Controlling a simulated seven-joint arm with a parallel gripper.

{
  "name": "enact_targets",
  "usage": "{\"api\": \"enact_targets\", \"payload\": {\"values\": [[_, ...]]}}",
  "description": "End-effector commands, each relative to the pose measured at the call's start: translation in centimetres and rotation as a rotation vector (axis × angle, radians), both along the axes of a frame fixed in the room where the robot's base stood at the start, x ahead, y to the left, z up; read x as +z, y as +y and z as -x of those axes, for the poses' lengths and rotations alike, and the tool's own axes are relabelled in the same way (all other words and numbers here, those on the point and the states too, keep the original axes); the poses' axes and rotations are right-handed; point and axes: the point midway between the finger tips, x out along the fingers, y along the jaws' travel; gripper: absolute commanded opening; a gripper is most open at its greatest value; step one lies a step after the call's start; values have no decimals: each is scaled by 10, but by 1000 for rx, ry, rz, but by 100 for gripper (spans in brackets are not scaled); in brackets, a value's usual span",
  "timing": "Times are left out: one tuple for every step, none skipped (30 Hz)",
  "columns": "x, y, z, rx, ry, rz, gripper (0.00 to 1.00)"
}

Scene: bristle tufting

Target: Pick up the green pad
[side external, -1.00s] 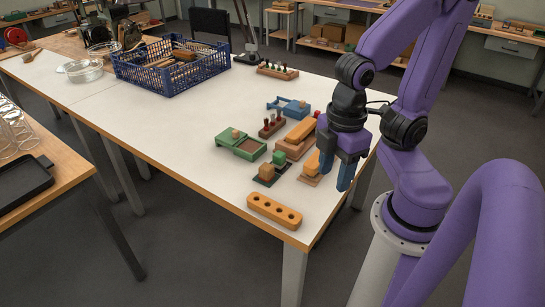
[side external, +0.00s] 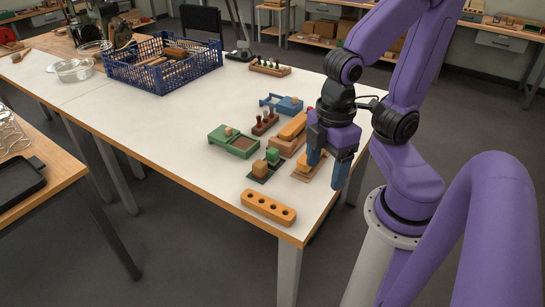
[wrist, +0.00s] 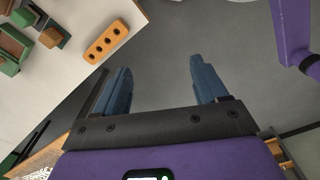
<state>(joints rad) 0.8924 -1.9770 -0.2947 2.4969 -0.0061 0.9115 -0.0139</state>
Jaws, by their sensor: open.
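Two green pieces could be the pad, and I cannot tell which: a small bright green block (side external: 272,156) and the dark green flat plate (side external: 252,178) beneath it, which also carries a wooden cube (side external: 260,169). In the wrist view they are at the upper left: the green block (wrist: 27,14) and the wooden cube (wrist: 50,37). My gripper (side external: 326,172) is open and empty, its blue fingers pointing down. It is to the right of the plate, near the table's right edge. In the wrist view, my gripper (wrist: 160,72) has only floor between its fingers.
An orange block with holes (side external: 268,208) lies at the near corner. A green tray (side external: 233,141), a peg holder (side external: 265,124), a blue fixture (side external: 283,104) and wooden pieces crowd the right side. A blue crate (side external: 162,64) stands farther back. The table's middle (side external: 170,130) is clear.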

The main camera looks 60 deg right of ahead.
Motion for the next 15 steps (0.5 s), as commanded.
{"api": "enact_targets", "payload": {"values": [[-1,1,-7,2,-5,7,72],[-1,1,-12,6,-11,14,72],[-3,1,-21,13,-19,25,72],[-4,1,-29,21,-25,34,72],[-5,0,-38,28,-33,46,72],[-6,-1,-50,41,-41,61,72],[-8,-2,-60,53,-48,75,72],[-9,-4,-70,61,-53,87,72],[-12,-7,-82,78,-59,105,72],[-13,-9,-92,90,-64,119,72],[-15,-12,-101,100,-65,132,72],[-17,-16,-113,118,-68,152,72],[-19,-19,-122,129,-70,164,72],[-21,-23,-131,140,-70,178,72],[-24,-28,-143,158,-69,196,72]]}}
